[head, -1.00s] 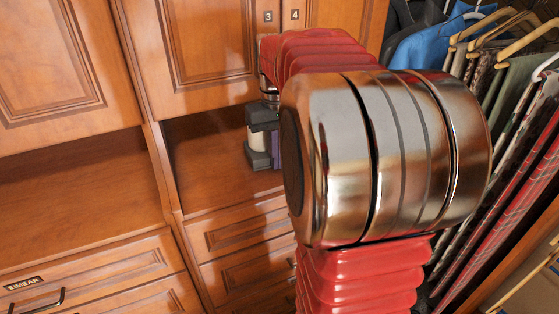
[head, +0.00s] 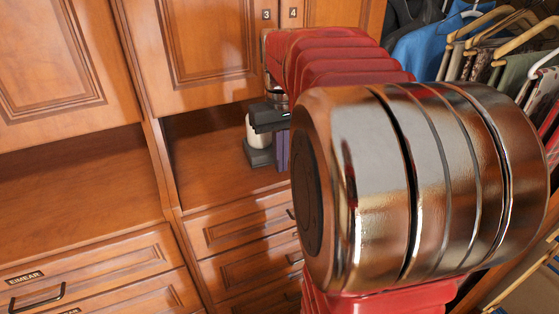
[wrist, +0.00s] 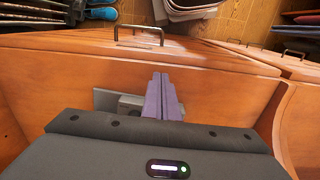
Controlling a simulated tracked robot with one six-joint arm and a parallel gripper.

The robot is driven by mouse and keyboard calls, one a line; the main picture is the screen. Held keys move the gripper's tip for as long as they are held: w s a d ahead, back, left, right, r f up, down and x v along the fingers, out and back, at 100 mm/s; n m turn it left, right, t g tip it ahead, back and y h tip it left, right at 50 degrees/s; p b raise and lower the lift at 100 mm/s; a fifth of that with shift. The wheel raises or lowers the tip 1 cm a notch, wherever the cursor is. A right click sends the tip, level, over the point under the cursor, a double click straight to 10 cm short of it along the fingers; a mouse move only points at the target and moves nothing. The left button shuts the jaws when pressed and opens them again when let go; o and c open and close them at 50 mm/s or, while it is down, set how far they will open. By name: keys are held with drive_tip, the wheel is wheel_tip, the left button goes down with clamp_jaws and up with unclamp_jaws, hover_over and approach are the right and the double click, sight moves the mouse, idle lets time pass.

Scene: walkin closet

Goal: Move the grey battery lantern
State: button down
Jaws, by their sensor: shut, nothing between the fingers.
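The grey battery lantern (head: 259,157), with a pale cylinder body and a dark grey base, stands upright in the open cabinet niche. Its top is hidden behind my gripper in the head view. In the wrist view a grey part that looks like the lantern (wrist: 104,101) shows beyond the gripper body, left of the fingers and partly hidden. My gripper (head: 283,166) points down just right of the lantern in the head view. Its purple fingers (wrist: 163,84) are pressed together with nothing between them. I cannot tell whether they touch the lantern.
The niche's wooden shelf (head: 215,190) is bare left of the lantern. Cabinet doors (head: 195,50) close off the space above, and drawers (head: 240,233) with handles lie below. Clothes on hangers (head: 500,50) fill the right side. My arm hides the niche's right part.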

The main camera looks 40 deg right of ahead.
wheel_tip(320, 180, up, 9)
drive_tip(key=shift+f, duration=0.15)
drive_tip(key=shift+a, duration=0.1)
idle(0.4)
drive_tip(key=s+a+f+n+t, duration=0.1)
drive_tip(key=s+a+f+t, duration=0.1)
drive_tip(key=a, duration=0.5)
drive_tip(key=s+a+f+n+t, duration=0.1)
drive_tip(key=s+a+f, duration=0.3)
drive_tip(key=a+f, duration=0.2)
drive_tip(key=s+a+f+n+t, duration=0.1)
drive_tip(key=s+a+f+t, duration=0.1)
drive_tip(key=a, duration=0.8)
wheel_tip(320, 180, down, 3)
drive_tip(key=shift+s+r+n+t, duration=0.1)
drive_tip(key=shift+s+n+t, duration=0.2)
drive_tip(key=shift+s, duration=0.2)
drive_tip(key=shift+d, duration=0.1)
